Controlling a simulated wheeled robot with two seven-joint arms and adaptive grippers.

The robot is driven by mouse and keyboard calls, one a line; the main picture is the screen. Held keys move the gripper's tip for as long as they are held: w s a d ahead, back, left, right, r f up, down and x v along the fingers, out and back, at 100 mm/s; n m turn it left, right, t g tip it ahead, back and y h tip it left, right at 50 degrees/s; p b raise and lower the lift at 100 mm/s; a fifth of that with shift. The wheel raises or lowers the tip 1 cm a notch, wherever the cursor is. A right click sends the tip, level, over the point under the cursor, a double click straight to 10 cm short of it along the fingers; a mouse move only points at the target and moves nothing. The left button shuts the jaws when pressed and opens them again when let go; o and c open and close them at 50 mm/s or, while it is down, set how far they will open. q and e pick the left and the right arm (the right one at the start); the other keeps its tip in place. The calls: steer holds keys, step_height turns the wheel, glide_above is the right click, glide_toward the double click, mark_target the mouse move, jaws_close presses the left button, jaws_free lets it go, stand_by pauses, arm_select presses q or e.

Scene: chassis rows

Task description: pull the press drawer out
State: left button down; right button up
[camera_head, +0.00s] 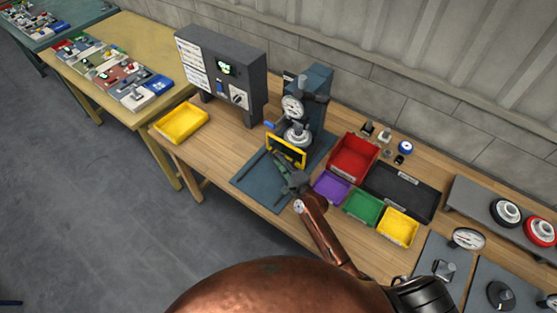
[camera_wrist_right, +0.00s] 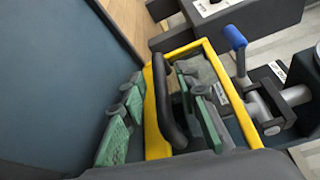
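The press (camera_head: 318,92) is a dark blue-grey frame with a round gauge on the wooden bench. Its drawer (camera_head: 287,151) has a yellow-framed front, low on the press, facing me. In the right wrist view the drawer front (camera_wrist_right: 157,135) shows a black bar handle (camera_wrist_right: 166,108). My right gripper (camera_head: 284,175) is at the drawer front. In the right wrist view its green-padded fingers (camera_wrist_right: 160,92) are apart, one on each side of the handle, with a visible gap on the left side. My left gripper is out of view.
A blue lever (camera_wrist_right: 234,38) stands beside the drawer. A dark mat (camera_head: 255,187) lies before the press. Red (camera_head: 352,160), purple (camera_head: 330,187), green (camera_head: 363,208) and yellow bins stand to the right. A grey control box (camera_head: 222,75) and yellow tray (camera_head: 181,122) are left.

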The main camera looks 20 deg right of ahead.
steer(key=shift+w, duration=0.3)
steer(key=shift+c, duration=0.6)
jaws_close()
